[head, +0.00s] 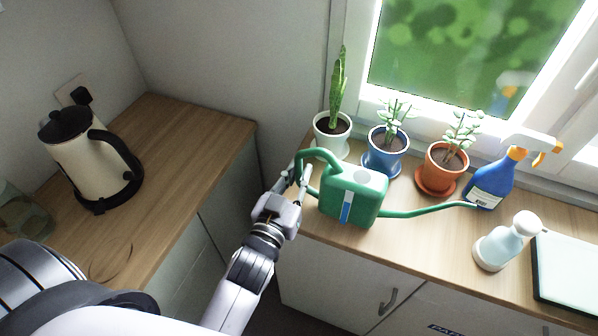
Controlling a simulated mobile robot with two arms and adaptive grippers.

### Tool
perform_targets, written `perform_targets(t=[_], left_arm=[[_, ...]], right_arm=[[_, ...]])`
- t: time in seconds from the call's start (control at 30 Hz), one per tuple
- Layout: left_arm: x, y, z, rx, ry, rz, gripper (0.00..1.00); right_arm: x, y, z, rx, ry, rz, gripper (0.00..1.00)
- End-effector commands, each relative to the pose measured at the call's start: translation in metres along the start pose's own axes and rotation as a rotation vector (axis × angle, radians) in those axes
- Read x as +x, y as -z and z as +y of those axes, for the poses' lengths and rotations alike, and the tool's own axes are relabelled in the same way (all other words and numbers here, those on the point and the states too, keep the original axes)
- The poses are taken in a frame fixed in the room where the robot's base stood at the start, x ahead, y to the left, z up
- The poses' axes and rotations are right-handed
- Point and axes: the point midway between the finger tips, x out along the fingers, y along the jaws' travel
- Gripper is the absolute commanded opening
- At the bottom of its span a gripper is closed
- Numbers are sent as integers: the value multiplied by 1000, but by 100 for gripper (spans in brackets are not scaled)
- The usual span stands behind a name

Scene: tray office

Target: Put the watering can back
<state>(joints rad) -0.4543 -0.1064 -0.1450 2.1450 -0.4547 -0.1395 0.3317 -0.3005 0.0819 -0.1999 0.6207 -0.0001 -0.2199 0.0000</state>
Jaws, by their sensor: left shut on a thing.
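The green watering can (347,202) is upright at the left part of the window-side counter, its long spout pointing right toward the spray bottle. My left gripper (300,180) is shut on the can's handle, at the can's left side. I cannot tell whether the can's base touches the counter or is slightly above it. The gripper's fingertips are partly hidden by the handle. My right gripper is not in view.
Potted plants in white (332,148), blue (385,162) and orange (440,180) pots stand behind the can. A blue spray bottle (490,186), a pale bottle (497,246) and a flat white item (570,262) are right. A kettle (88,165) stands on the left counter.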

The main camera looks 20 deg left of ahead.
Motion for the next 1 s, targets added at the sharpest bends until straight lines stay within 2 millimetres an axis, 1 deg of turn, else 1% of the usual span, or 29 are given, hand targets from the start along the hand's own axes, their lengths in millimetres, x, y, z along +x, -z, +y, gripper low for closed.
perform_targets(t=[0.03, 0.3, 0.57, 0.67, 0.77, 0.87, 1.0], left_arm=[[0, -1, 0, 0, 0, -1, 15], [0, -1, 0, 0, 0, -1, 33], [0, 0, 0, 0, 0, -1, 33], [0, 4, 0, 1, 0, 0, 33], [-10, 0, 0, 0, 0, -3, 33], [-25, -1, 0, -1, 1, -5, 33], [-53, -2, 0, 0, 1, -6, 33]], right_arm=[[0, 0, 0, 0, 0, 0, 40], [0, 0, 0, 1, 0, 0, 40], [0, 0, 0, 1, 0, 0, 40], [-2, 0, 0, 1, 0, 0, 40], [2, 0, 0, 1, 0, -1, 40], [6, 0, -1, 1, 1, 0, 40], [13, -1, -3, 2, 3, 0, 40]])
